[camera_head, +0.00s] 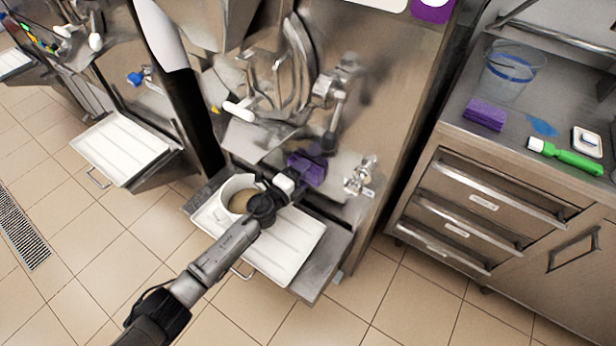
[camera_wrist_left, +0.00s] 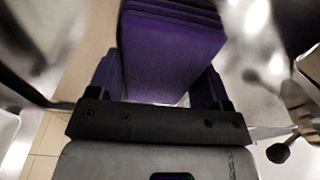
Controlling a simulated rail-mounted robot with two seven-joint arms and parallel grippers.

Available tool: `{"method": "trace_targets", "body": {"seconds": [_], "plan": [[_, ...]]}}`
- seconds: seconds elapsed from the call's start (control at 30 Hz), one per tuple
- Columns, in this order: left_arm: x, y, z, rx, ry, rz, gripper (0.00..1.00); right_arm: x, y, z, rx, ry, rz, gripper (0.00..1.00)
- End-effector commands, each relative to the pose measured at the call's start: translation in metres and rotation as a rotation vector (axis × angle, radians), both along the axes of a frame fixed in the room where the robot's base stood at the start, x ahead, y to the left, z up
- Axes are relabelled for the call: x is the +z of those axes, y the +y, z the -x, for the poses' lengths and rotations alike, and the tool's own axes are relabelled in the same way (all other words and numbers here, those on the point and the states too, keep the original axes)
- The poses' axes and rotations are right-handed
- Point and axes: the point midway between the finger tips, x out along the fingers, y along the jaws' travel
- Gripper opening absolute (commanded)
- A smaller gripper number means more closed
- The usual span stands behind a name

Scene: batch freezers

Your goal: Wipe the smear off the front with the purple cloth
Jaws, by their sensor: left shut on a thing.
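My left gripper (camera_head: 296,180) is shut on a folded purple cloth (camera_head: 312,168). It holds the cloth close to the steel front (camera_head: 345,162) of the middle machine, above the drip tray; I cannot tell whether the cloth touches the front. In the left wrist view the cloth (camera_wrist_left: 172,50) fills the space between the fingers of the left gripper (camera_wrist_left: 160,88). A dim grey patch (camera_head: 372,85) shows on the machine's upper front; I cannot tell whether it is the smear or a reflection. My right gripper is not in view.
A white pot (camera_head: 237,188) with tan contents stands on a white tray (camera_head: 285,262) below my left arm. A metal fitting (camera_head: 361,175) sticks out right of the cloth.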

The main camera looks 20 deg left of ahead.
Motion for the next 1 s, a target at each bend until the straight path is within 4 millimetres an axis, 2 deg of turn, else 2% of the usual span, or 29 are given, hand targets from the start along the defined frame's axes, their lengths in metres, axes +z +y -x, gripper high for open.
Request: {"method": "trace_targets", "body": {"seconds": [0.57,1.0], "plan": [[0.0,0.032,-0.014,0.002,-0.001,0.0,0.53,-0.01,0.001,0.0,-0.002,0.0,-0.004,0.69],[0.001,0.035,-0.01,0.002,0.0,0.0,0.53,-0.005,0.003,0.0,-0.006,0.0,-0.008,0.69]]}}
